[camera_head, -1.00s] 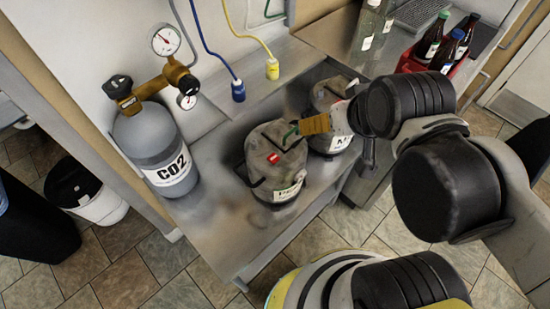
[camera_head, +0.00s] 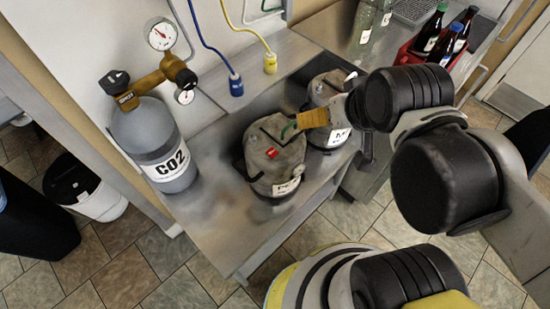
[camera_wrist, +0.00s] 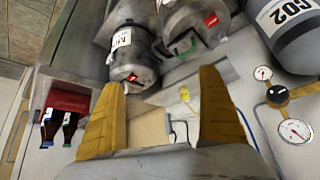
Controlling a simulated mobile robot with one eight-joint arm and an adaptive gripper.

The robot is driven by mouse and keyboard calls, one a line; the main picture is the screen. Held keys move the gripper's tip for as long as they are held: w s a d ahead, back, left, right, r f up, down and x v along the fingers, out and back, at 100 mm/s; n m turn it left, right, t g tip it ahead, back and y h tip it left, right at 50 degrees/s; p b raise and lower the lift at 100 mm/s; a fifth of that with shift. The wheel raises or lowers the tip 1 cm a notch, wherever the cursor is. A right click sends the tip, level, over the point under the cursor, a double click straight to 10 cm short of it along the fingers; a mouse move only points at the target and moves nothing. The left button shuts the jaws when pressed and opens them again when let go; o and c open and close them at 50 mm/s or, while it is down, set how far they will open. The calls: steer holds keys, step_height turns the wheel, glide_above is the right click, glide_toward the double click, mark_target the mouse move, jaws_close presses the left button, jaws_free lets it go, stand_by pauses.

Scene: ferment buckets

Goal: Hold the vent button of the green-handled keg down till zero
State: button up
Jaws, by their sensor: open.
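The green-handled keg (camera_head: 262,172) is a grey cylinder standing upright on the metal bench, with a red patch (camera_head: 272,153) on its top. Its green handle (camera_head: 288,130) is partly covered by my gripper (camera_head: 313,119) in the head view. In the wrist view the keg (camera_wrist: 188,22) is at the top, with its green handle (camera_wrist: 184,50) and red patch (camera_wrist: 211,19). My gripper (camera_wrist: 161,77) has two yellow fingers spread wide, with nothing held between them. I cannot tell its height above the keg.
A second keg (camera_head: 325,88) stands just behind to the right. A grey CO2 cylinder (camera_head: 145,135) with gauges (camera_head: 161,34) stands left. A red bottle crate (camera_head: 408,57) is at the back right.

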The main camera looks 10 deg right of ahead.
jaws_close()
stand_by(0.3)
stand_by(1.1)
